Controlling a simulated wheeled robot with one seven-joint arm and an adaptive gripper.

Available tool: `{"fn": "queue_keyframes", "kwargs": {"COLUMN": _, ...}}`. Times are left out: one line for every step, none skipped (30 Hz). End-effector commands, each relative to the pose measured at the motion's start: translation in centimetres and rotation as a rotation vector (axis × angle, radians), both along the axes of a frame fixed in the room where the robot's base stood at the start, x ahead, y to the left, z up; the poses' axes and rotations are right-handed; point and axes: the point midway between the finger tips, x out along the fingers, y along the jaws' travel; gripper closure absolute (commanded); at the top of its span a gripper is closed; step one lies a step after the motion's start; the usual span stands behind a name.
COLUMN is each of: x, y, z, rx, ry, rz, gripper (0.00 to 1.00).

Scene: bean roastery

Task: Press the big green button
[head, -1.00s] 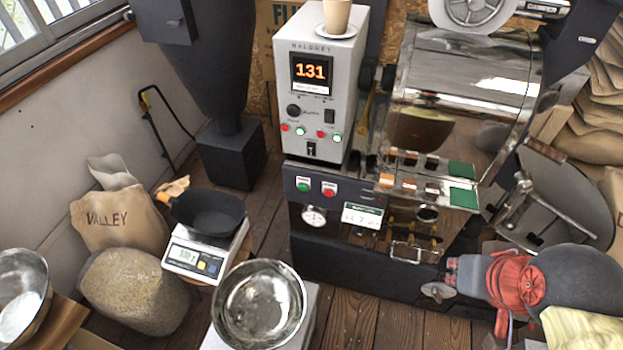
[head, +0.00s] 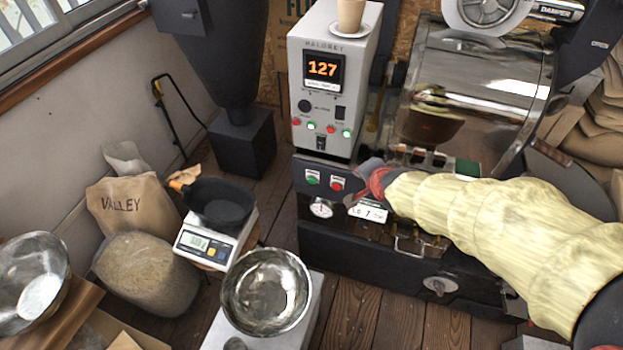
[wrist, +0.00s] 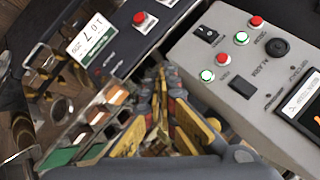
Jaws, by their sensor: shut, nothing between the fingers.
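The big green button (head: 312,177) sits on the dark front panel of the roaster, left of a red button (head: 337,184). The red button also shows at the top of the wrist view (wrist: 139,17); the green button does not show clearly there. My gripper (head: 364,172) is just right of the red button in the head view, largely hidden by my yellow-sleeved arm. In the wrist view my gripper (wrist: 162,78) is shut and empty, its fingers pointing towards the gap between the panel and the grey control box.
The grey control box (head: 330,100) with a cup (head: 351,14) on top stands above the panel. It has smaller red and green lights. A white card (head: 368,212) is below the gripper. A metal bowl (head: 266,291) and scale (head: 207,246) stand at left.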

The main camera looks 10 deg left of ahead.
Motion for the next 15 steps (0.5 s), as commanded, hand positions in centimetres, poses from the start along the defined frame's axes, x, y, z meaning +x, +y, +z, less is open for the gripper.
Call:
{"fn": "queue_keyframes", "kwargs": {"x": 0.8, "y": 2.6, "z": -2.6, "rx": 0.064, "ry": 0.008, "rz": -0.021, "gripper": 1.00}}
{"fn": "queue_keyframes", "kwargs": {"x": 1.2, "y": 4.0, "z": -3.8, "rx": 0.109, "ry": 0.007, "rz": -0.039, "gripper": 1.00}}
{"fn": "queue_keyframes", "kwargs": {"x": 1.6, "y": 5.8, "z": -5.5, "rx": 0.173, "ry": 0.006, "rz": -0.062, "gripper": 1.00}}
{"fn": "queue_keyframes", "kwargs": {"x": 1.8, "y": 7.2, "z": -6.8, "rx": 0.220, "ry": 0.007, "rz": -0.078, "gripper": 1.00}}
{"fn": "queue_keyframes", "kwargs": {"x": 1.8, "y": 8.5, "z": -8.2, "rx": 0.269, "ry": 0.009, "rz": -0.094, "gripper": 1.00}}
{"fn": "queue_keyframes", "kwargs": {"x": 1.7, "y": 10.1, "z": -10.0, "rx": 0.332, "ry": 0.013, "rz": -0.114, "gripper": 1.00}}
{"fn": "queue_keyframes", "kwargs": {"x": 1.5, "y": 11.3, "z": -11.2, "rx": 0.379, "ry": 0.017, "rz": -0.128, "gripper": 1.00}}
{"fn": "queue_keyframes", "kwargs": {"x": 1.2, "y": 12.4, "z": -12.4, "rx": 0.426, "ry": 0.021, "rz": -0.141, "gripper": 1.00}}
{"fn": "queue_keyframes", "kwargs": {"x": 0.7, "y": 13.6, "z": -14.0, "rx": 0.484, "ry": 0.029, "rz": -0.157, "gripper": 1.00}}
{"fn": "queue_keyframes", "kwargs": {"x": 0.3, "y": 14.4, "z": -15.1, "rx": 0.523, "ry": 0.036, "rz": -0.166, "gripper": 1.00}}
{"fn": "queue_keyframes", "kwargs": {"x": -0.2, "y": 15.1, "z": -16.1, "rx": 0.562, "ry": 0.044, "rz": -0.176, "gripper": 1.00}}
{"fn": "queue_keyframes", "kwargs": {"x": -0.8, "y": 15.9, "z": -17.2, "rx": 0.608, "ry": 0.052, "rz": -0.186, "gripper": 1.00}}
{"fn": "queue_keyframes", "kwargs": {"x": -1.2, "y": 16.4, "z": -17.9, "rx": 0.638, "ry": 0.057, "rz": -0.194, "gripper": 1.00}}
{"fn": "queue_keyframes", "kwargs": {"x": -1.7, "y": 16.8, "z": -18.6, "rx": 0.665, "ry": 0.064, "rz": -0.199, "gripper": 1.00}}
{"fn": "queue_keyframes", "kwargs": {"x": -2.2, "y": 17.2, "z": -19.3, "rx": 0.697, "ry": 0.071, "rz": -0.206, "gripper": 1.00}}
